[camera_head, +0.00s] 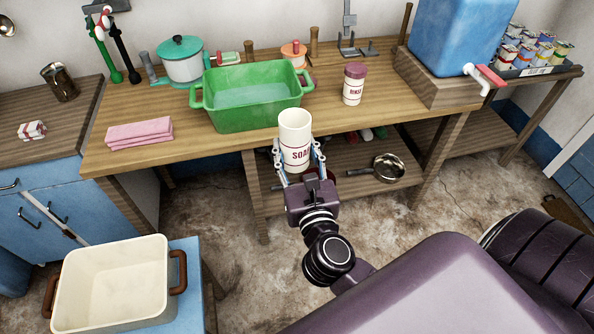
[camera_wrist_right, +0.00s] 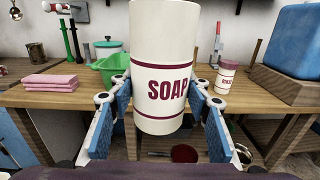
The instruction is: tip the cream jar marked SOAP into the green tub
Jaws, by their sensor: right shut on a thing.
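The cream jar marked SOAP (camera_head: 295,132) is upright in my right gripper (camera_head: 299,157), which is shut on it. It is held in front of the table's front edge, just right of and nearer than the green tub. In the right wrist view the jar (camera_wrist_right: 163,60) fills the middle, between the blue finger pads of the gripper (camera_wrist_right: 160,115). The green tub (camera_head: 252,118) stands on the wooden table with pale bluish water in it. In the right wrist view the tub (camera_wrist_right: 108,67) is partly hidden behind the jar. My left gripper is not in view.
A RINSE jar (camera_head: 354,84) with a maroon lid stands right of the tub. Folded pink cloths (camera_head: 139,131) lie to its left, and a teal-lidded pot (camera_head: 182,60) stands behind. A blue tank with a tap (camera_head: 453,35) is at right. A cream basin (camera_head: 112,286) sits at lower left.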

